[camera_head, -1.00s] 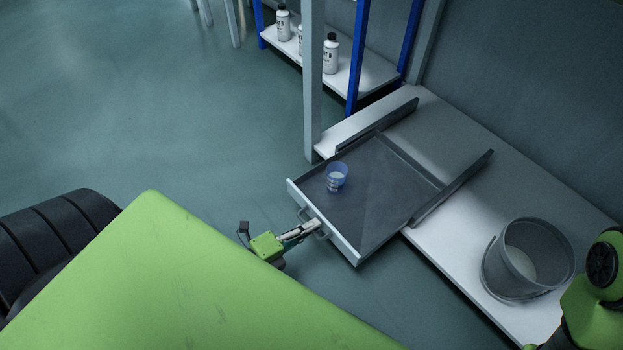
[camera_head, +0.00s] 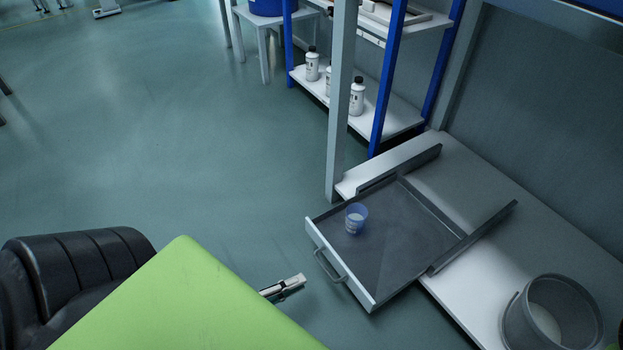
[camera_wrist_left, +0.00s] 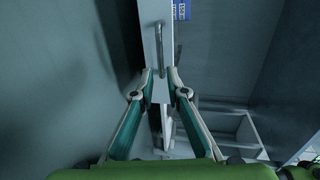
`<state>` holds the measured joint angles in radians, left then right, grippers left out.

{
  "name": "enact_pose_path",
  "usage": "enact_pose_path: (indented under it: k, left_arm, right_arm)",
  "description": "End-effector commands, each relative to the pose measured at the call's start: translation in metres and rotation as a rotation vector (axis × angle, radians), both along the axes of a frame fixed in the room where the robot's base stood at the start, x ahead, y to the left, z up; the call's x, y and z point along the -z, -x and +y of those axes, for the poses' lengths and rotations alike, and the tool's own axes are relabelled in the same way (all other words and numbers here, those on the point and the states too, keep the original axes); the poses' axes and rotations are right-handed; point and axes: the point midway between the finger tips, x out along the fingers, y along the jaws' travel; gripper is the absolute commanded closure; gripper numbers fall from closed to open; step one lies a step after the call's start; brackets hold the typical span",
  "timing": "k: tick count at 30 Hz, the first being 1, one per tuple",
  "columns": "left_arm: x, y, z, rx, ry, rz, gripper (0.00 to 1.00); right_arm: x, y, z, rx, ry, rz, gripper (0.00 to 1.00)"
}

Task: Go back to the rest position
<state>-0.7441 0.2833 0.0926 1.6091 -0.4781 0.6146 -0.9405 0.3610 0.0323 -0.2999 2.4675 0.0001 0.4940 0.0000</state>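My left gripper (camera_head: 300,282) is in front of the drawer, below and left of its handle, and apart from it. In the left wrist view its two fingertips (camera_wrist_left: 160,74) stand apart with nothing held between them. The drawer (camera_head: 400,262) is pulled out, with its handle (camera_head: 329,267) on the white front; the handle also shows in the left wrist view (camera_wrist_left: 179,42). A small blue translucent cup (camera_head: 356,219) stands upright in the drawer near its front left corner.
A grey bucket (camera_head: 512,318) stands on the white bench (camera_head: 452,308) right of the drawer. A blue-framed shelf (camera_head: 390,75) holds several white bottles (camera_head: 356,97) behind a grey post (camera_head: 340,120).

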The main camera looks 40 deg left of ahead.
Motion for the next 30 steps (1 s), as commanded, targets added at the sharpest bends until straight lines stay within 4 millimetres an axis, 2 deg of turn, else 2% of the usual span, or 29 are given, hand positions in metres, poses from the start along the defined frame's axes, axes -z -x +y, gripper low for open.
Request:
enact_pose_path:
  k: [3, 7, 25, 28, 30]
  left_arm:
    - [-0.003, 0.014, 0.005, 0.000, 0.000, 0.001, 0.86]
    - [-0.005, 0.020, 0.007, -0.001, -0.001, 0.000, 0.86]
    - [-0.006, 0.020, 0.007, -0.001, 0.004, -0.003, 0.86]
    - [-0.023, 0.010, -0.002, 0.001, 0.046, -0.028, 0.86]
    - [-0.049, -0.004, -0.015, 0.005, 0.114, -0.067, 0.86]
  right_arm:
    - [0.000, 0.000, 0.000, 0.000, 0.000, 0.000, 1.00]
    - [0.000, 0.000, 0.000, 0.000, 0.000, 0.000, 1.00]
    - [0.000, 0.000, 0.000, 0.000, 0.000, 0.001, 1.00]
    - [-0.001, -0.003, 0.000, 0.000, -0.001, 0.012, 1.00]
    - [0.000, -0.007, -0.001, -0.001, -0.001, 0.028, 1.00]
